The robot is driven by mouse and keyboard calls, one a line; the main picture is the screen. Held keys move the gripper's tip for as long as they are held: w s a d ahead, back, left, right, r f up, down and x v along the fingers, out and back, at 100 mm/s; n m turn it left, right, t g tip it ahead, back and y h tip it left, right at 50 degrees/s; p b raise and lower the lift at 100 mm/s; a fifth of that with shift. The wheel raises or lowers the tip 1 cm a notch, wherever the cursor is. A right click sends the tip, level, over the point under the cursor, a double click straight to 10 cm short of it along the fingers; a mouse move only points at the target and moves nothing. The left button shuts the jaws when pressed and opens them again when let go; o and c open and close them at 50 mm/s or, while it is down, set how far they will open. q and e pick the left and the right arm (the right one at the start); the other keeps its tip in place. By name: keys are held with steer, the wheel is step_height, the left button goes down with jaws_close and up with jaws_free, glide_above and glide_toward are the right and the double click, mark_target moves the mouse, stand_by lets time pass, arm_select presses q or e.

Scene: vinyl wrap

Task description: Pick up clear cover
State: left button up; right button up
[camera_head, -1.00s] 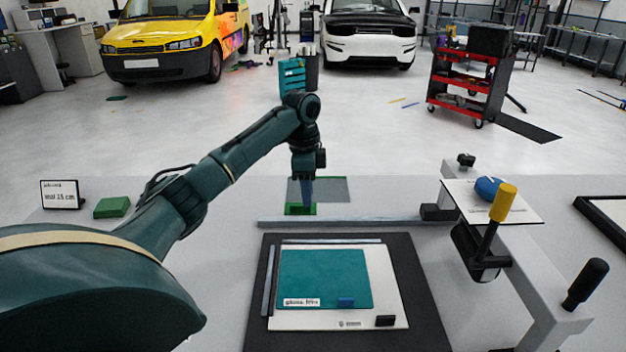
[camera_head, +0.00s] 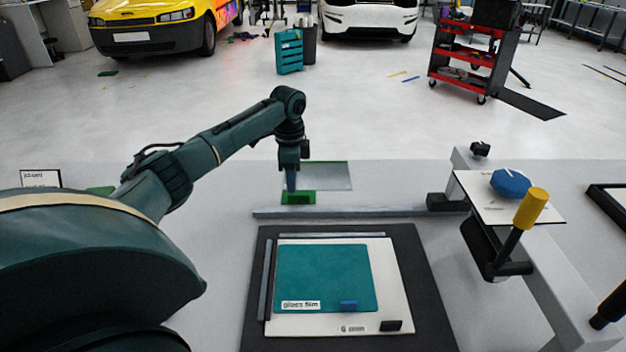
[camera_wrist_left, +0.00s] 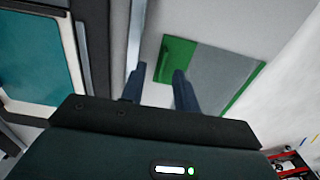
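The clear cover (camera_head: 328,176) appears as a flat grey see-through sheet on the table, with a green tab (camera_head: 298,198) along its near edge and thin green edging. In the left wrist view the cover (camera_wrist_left: 222,75) lies just beyond the fingertips, with the wide green tab (camera_wrist_left: 176,58) nearest. My left gripper (camera_head: 291,187) points down over the tab. In the left wrist view its two fingers (camera_wrist_left: 158,78) are apart with nothing between them. I cannot tell whether the fingertips touch the tab. My right gripper is not in view.
A grey metal bar (camera_head: 350,212) runs between the cover and a dark mat (camera_head: 425,285) carrying a teal film (camera_head: 325,275) on a white board. Table is bare right of the cover.

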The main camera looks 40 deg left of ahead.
mark_target(294, 195)
arm_select(q)
steer(key=shift+w+a+f, duration=0.1)
steer(key=shift+w+f, duration=0.05)
steer(key=shift+f, duration=1.2)
steer(key=shift+w+a+f, duration=0.1)
steer(key=shift+w+f, duration=0.05)
steer(key=shift+f, duration=1.15)
steer(key=shift+c, duration=0.5)
jaws_close()
